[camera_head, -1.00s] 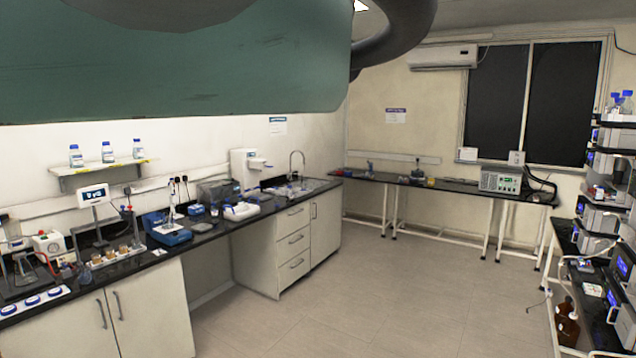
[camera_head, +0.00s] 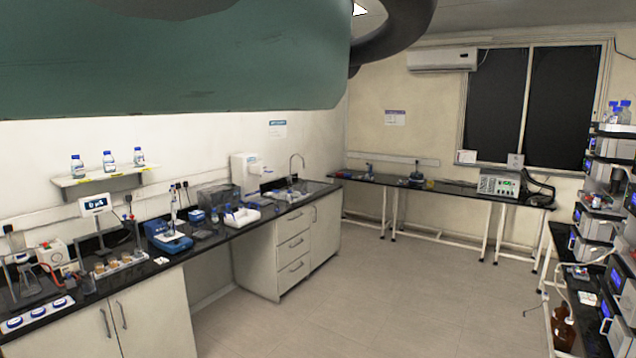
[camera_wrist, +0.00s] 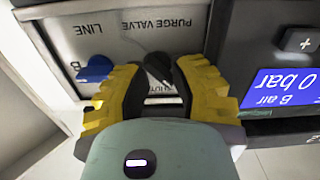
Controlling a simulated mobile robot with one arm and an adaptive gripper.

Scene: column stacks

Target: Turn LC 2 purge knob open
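In the wrist view the purge knob (camera_wrist: 157,68) is a small black knob set at a slant on a grey panel under upside-down "PURGE VALVE" lettering. My gripper (camera_wrist: 158,80) has its yellow, black-padded fingers on either side of this knob. The fingertips are close to the knob; I cannot tell whether both press on it. Panel lettering below the knob is partly hidden. No LC number is readable. In the head view my gripper is out of sight, and stacked instruments (camera_head: 600,225) stand at the right edge.
A blue knob (camera_wrist: 95,68) sits beside the left finger, near "LINE" and "B". A blue display (camera_wrist: 285,88) reading "0 bar" and "B air" is at right. In the head view, a cluttered bench (camera_head: 110,278) runs along the left and the middle floor (camera_head: 350,285) is clear.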

